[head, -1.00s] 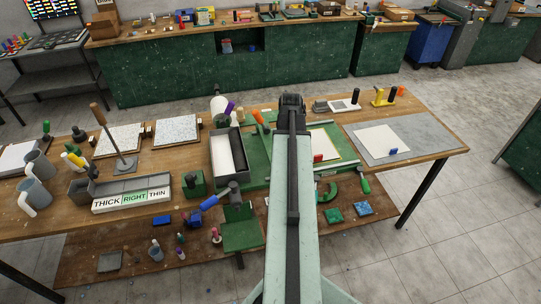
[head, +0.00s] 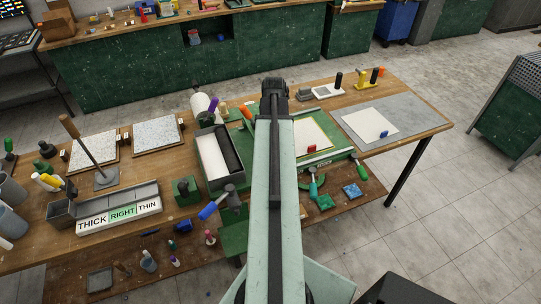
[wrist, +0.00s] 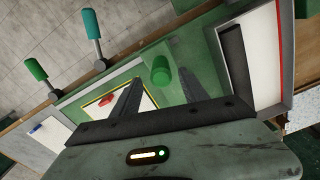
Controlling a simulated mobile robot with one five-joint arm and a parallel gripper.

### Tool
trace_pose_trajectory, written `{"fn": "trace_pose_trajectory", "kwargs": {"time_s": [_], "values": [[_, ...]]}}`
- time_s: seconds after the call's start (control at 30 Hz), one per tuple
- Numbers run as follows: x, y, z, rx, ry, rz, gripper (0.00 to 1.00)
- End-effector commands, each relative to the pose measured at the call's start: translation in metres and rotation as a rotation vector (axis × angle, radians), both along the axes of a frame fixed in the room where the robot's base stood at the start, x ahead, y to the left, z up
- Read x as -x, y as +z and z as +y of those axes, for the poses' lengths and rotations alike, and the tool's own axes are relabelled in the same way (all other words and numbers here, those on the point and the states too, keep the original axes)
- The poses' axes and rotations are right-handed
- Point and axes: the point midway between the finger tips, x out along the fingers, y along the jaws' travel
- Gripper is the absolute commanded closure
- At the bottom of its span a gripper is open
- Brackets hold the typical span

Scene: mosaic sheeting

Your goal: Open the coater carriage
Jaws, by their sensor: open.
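The green coater bed (head: 278,112) lies on the wooden table, with a yellow-edged white sheet (head: 311,135) on it. A long pale box with a dark strip inside (head: 203,150) stands at its left; I cannot tell for sure whether this is the carriage. It shows at the right of the wrist view (wrist: 283,45). A green knob (wrist: 161,68) stands over the bed in the wrist view. My gripper (wrist: 158,80) is open, its dark fingers on either side of the knob in the picture; contact is not clear. In the head view my arm hides the gripper.
A THICK RIGHT THIN tray (head: 118,212) and an upright wooden-handled tool (head: 80,145) stand at left. A grey mat with a white sheet (head: 370,124) lies at right. Open floor (head: 460,200) is at right.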

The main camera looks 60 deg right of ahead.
Motion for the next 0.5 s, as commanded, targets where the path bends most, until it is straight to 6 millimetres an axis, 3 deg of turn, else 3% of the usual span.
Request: {"fn": "trace_pose_trajectory", "kwargs": {"time_s": [0.03,0.3,0.5], "values": [[-0.001,-0.013,0.000,0.000,0.001,0.000,0.48],[-0.002,-0.061,0.001,0.000,0.003,0.000,0.48],[-0.002,-0.070,0.001,0.000,0.004,0.000,0.48]]}}
